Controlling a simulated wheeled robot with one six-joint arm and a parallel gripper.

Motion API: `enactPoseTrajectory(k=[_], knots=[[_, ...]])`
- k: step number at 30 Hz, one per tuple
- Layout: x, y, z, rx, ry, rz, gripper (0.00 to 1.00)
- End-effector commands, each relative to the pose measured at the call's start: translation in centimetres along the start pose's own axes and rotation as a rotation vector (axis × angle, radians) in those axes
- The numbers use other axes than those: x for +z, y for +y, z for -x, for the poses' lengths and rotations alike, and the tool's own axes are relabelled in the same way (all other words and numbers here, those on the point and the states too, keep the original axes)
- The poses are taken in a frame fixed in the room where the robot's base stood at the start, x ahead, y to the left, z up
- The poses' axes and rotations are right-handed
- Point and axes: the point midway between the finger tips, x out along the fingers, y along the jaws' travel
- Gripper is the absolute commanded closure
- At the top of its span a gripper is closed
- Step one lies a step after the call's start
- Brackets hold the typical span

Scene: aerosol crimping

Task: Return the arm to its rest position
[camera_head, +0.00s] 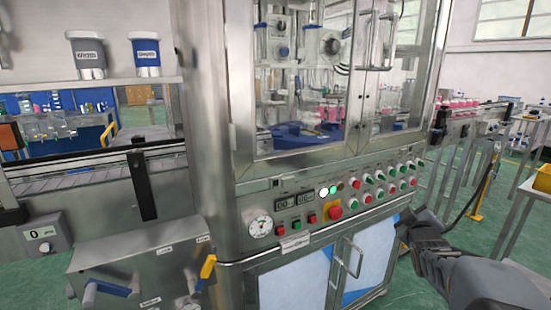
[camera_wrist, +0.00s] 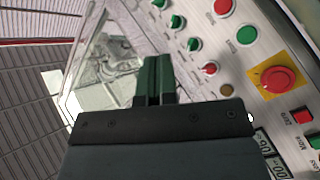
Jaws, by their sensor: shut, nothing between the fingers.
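My gripper (camera_head: 408,222) is at the lower right in the head view, in front of the machine's control panel (camera_head: 350,200) and lower cabinet. My arm reaches in from the lower right corner. In the wrist view the two dark green fingers (camera_wrist: 155,75) are together and empty. The panel shows beyond them, with a red emergency button on a yellow plate (camera_wrist: 277,78) and several red and green knobs. The fingers seem apart from the panel, but the exact gap cannot be told.
The glass-fronted machine (camera_head: 300,145) fills the middle. A conveyor (camera_head: 90,175) and a grey box with levers (camera_head: 140,265) stand at left. Another conveyor (camera_head: 480,112) carries pink items at right, near a yellow bin (camera_head: 543,178).

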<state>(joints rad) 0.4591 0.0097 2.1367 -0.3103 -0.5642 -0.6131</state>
Motion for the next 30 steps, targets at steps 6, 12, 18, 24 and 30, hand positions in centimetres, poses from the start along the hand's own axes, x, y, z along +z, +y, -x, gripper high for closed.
enactPoseTrajectory(k=[6, 12, 18, 24, 30], knots=[[-8.8, 2.2, 5.8, -0.243, -0.240, -0.230, 1.00], [-14.0, 2.3, 13.4, -0.458, -0.506, -0.408, 1.00], [-17.6, 2.8, 21.1, -0.626, -0.753, -0.515, 1.00], [-19.4, 3.3, 26.5, -0.724, -0.924, -0.555, 1.00], [-19.7, 3.4, 28.7, -0.759, -0.997, -0.564, 1.00]])
